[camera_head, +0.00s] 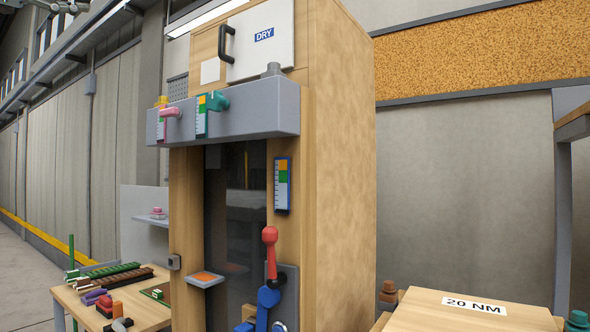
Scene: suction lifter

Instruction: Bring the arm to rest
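Neither of my grippers shows in the head view, and I cannot make out any part of my arms. A tall wooden cabinet (341,180) stands in the middle. A red-handled lever (270,250) with a blue lower part (267,297) is on its front at the lower right. The red handle points up. The bottom of the blue part is cut off by the picture's lower edge.
A grey ledge (262,113) with pink and teal handles juts from the cabinet. A small shelf with an orange pad (206,279) sticks out lower down. A cluttered wooden table (148,316) is at left. A box marked 20 NM (425,316) is at right.

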